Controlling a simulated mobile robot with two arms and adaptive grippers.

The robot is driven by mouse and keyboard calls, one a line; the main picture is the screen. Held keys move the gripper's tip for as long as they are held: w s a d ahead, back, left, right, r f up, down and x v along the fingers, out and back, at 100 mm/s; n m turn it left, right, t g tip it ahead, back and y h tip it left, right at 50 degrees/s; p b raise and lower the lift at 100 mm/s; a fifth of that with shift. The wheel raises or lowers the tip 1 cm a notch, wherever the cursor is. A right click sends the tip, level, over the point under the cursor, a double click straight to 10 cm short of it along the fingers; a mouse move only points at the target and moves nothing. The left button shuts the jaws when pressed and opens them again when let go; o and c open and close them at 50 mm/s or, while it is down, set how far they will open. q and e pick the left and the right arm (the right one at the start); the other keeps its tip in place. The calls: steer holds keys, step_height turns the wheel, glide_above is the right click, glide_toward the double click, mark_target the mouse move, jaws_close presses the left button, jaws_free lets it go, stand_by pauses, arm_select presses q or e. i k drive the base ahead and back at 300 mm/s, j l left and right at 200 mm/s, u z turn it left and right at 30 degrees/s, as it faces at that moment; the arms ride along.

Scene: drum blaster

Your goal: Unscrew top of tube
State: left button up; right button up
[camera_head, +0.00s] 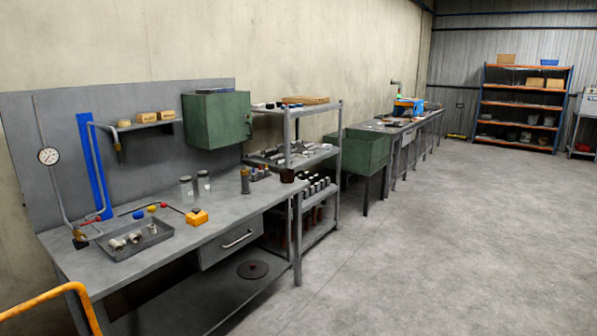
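Which item is the tube is not certain. A slim upright brownish container (245,182) with a dark upper part stands near the back of the grey workbench (225,212). Two clear cylinders (204,184) with grey tops stand upright to its left. Several short pale cylindrical pieces (117,243) lie in a dark grey tray (125,254) at the bench's left end. The items are too small to show any thread. Neither of my grippers is in view.
A pressure gauge (48,156) on a pipe and a green cabinet (217,118) are behind the bench. A shelf rack (292,155) stands right of it. An orange rail (45,297) crosses the lower left. Open floor lies right.

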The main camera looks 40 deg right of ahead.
mark_target(245, 185)
steer(key=i+l+z, duration=0.45)
steer(key=i+z, duration=0.15)
steer(key=i+l+z, duration=0.1)
steer(key=i+z, duration=0.2)
steer(key=i, duration=0.15)
steer(key=i+l+z, duration=0.15)
steer(key=i, duration=1.8)
